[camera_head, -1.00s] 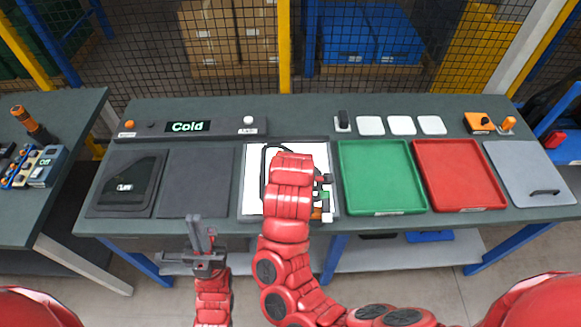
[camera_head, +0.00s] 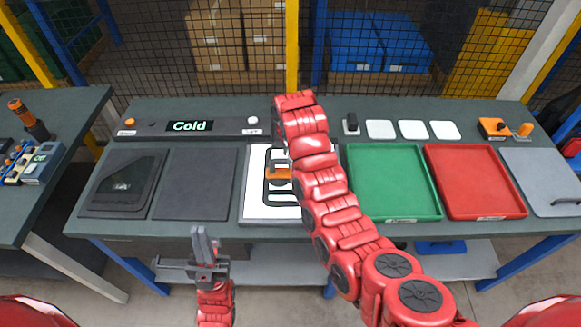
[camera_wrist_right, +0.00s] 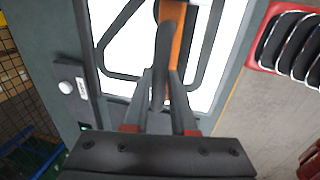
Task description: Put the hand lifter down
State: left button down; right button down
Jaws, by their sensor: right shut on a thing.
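I take the orange body with a black handle as the hand lifter (camera_head: 278,173). It is over the left half of the white panel (camera_head: 256,205), against a black looped frame (camera_head: 268,193). In the right wrist view the orange body (camera_wrist_right: 176,48) shows beyond my right gripper (camera_wrist_right: 166,98), which is shut on the black handle. I cannot tell whether the lifter touches the panel or frame. In the head view my forearm hides the right fingers and part of the lifter. My left gripper (camera_head: 204,245) is empty in front of the table, its fingers close together.
A dark pad (camera_head: 195,184) and a black tray (camera_head: 123,184) lie to the left. A green tray (camera_head: 392,181) and a red tray (camera_head: 474,180) stand to the right. A control strip with a "Cold" display (camera_head: 188,126) runs behind. A mesh fence stands beyond the table.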

jog(key=shift+w, duration=0.25)
notch_tip(320, 180, down, 3)
jog(key=p, duration=0.2)
jog(key=shift+p, duration=0.4)
jog(key=shift+w+f, duration=0.1)
jog(key=shift+f, duration=0.25)
jog(key=c, duration=0.7)
grip_release()
jog(key=shift+c, duration=0.2)
jog(key=shift+a, duration=0.1)
